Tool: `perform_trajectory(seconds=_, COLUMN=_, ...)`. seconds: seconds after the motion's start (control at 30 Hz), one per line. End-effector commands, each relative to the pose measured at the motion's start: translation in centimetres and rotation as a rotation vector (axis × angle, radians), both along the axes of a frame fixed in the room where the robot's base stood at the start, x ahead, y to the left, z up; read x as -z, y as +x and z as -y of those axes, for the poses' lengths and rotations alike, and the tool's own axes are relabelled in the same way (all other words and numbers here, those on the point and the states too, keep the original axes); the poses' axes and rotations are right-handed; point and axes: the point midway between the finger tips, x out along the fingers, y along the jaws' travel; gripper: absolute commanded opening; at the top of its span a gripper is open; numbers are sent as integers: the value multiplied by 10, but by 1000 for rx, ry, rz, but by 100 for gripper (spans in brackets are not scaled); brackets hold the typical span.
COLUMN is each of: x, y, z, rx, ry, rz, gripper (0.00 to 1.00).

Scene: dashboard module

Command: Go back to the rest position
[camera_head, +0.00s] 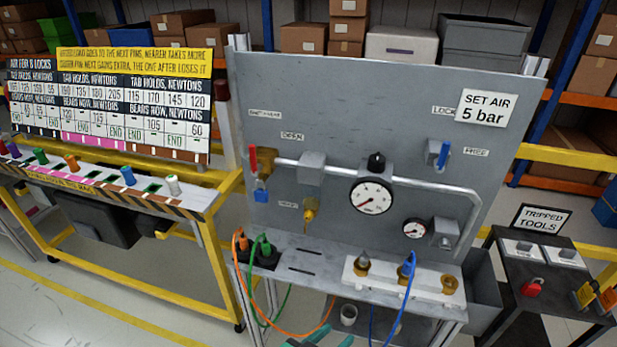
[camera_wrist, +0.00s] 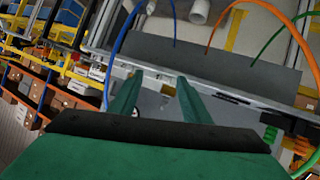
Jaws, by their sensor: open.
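My gripper (camera_wrist: 155,100) shows in the wrist view with its two green fingers apart and nothing between them. In the head view only a green tip of it (camera_head: 318,338) shows at the bottom edge, below and in front of the panel's shelf. The grey air panel (camera_head: 330,110) stands upright in the middle of the head view. It carries a large dial gauge (camera_head: 371,197), a small gauge (camera_head: 415,228), a red-handled valve (camera_head: 253,158) with a blue padlock (camera_head: 261,191), and a blue lever (camera_head: 443,154).
Orange (camera_head: 258,309), green and blue (camera_head: 399,314) hoses hang from the shelf near my gripper. A pin bench (camera_head: 120,183) with a yellow frame stands left. A dark tripped-tools stand (camera_head: 560,295) is at right. Bare floor shows at the lower left.

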Motion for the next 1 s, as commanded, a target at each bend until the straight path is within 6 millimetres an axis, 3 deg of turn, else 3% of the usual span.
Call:
perform_trajectory(seconds=0.03, x=15, y=-12, z=0, rx=-54, ry=-6, rz=-24, gripper=43)
perform_trajectory(seconds=0.2, x=48, y=-42, z=-12, rx=-242, ry=-6, rz=-57, gripper=43)
perform_trajectory(seconds=0.5, x=75, y=-116, z=-42, rx=-505, ry=40, rz=-40, gripper=43)
perform_trajectory(seconds=0.77, x=59, y=-186, z=-63, rx=-633, ry=97, rz=51, gripper=43)
perform_trajectory(seconds=1.0, x=17, y=-245, z=-71, rx=-668, ry=130, rz=173, gripper=43)
